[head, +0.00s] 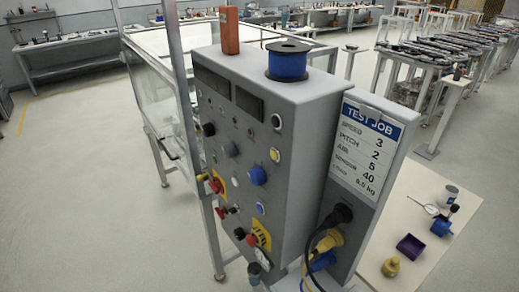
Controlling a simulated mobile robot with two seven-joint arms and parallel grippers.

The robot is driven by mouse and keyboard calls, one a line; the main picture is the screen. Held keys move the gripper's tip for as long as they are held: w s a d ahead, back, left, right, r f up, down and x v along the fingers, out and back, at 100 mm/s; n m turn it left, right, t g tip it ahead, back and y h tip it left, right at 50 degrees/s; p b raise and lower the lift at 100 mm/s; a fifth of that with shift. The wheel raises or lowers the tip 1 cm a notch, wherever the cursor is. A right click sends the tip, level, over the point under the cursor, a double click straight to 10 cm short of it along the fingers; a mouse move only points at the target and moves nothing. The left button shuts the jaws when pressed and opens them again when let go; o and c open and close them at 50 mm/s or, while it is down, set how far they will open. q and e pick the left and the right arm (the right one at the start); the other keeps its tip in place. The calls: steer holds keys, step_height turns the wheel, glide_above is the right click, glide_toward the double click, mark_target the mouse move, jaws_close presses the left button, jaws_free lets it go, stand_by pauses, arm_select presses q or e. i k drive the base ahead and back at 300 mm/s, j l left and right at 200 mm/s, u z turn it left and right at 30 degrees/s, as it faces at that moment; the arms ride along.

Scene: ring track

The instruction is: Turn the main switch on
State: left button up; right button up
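A grey control cabinet (310,115) stands in the middle of the head view, its front panel facing left and seen at a steep angle. A red and yellow rotary handle (214,184), which looks like the main switch, sticks out at the panel's left edge. Its on or off position is too small to tell. Lower on the panel, a yellow plate (262,235) sits beside a red knob (251,241). Neither of my grippers is in view.
The panel also carries a blue knob (258,174), several buttons and two dark displays. A blue spool (288,62) and an orange block (230,30) stand on top. Cables plug in at the right side. A table (405,215) with small parts is at right; the left floor is clear.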

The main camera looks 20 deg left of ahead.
mark_target(216, 187)
steer(key=z, duration=0.35)
steer(key=j+z, duration=0.3)
steer(key=j, duration=0.25)
steer(key=j+z, duration=0.3)
steer(key=j, duration=0.2)
steer(key=j+z, duration=0.1)
steer(key=j, duration=0.45)
steer(key=k+j, duration=0.15)
steer(key=j, duration=0.4)
steer(key=j+z, duration=0.15)
steer(key=j, duration=0.4)
steer(key=k+j, duration=0.15)
steer(key=j, duration=0.35)
steer(key=z, duration=0.05)
